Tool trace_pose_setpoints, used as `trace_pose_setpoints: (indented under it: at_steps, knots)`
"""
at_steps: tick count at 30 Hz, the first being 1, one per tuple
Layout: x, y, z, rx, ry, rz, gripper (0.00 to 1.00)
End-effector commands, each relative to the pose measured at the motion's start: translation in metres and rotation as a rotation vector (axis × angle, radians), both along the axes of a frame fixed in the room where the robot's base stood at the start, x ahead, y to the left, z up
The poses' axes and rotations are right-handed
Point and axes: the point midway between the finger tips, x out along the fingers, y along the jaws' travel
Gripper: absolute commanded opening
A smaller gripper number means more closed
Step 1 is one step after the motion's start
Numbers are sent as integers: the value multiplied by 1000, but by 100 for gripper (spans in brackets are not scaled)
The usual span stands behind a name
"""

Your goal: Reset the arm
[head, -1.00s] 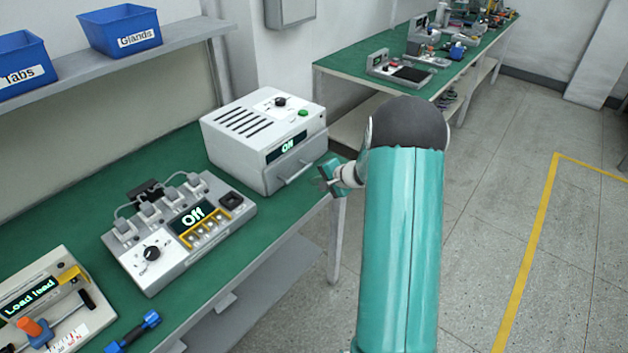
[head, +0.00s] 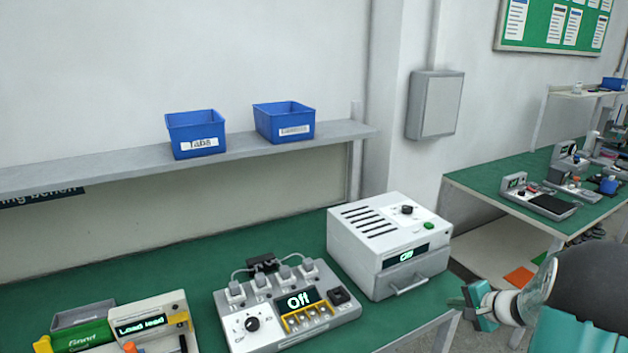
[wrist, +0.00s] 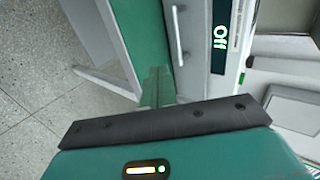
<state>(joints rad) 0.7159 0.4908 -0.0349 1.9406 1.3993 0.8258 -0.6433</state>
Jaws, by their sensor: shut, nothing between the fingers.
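My gripper (head: 468,299) is at the right of the head view, just right of the white oven-like box (head: 390,246) and its front handle. Its teal fingers are shut with nothing between them. In the wrist view, my teal gripper (wrist: 157,86) points toward the green bench edge, beside the box's handle (wrist: 178,35). The box's display (wrist: 221,37) reads Off in the wrist view. My forearm fills the lower right corner of the head view.
The green bench (head: 200,262) also holds a control unit (head: 288,304) reading Off and a unit (head: 146,322) reading Load lead. A shelf (head: 100,172) above carries two blue bins. A wall box (head: 435,104) hangs behind, and another bench (head: 490,195) stands at right.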

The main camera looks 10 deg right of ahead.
Motion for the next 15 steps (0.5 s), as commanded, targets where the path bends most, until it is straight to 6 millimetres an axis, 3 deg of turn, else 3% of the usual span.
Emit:
trace_pose_setpoints:
  at_steps: [4, 8, 15]
  knots:
    - [-4, 51, 37, -56, 13, 127, 0]
    - [-20, 110, 73, -136, 44, 277, 0]
    - [-74, 199, 122, -318, 102, 522, 0]
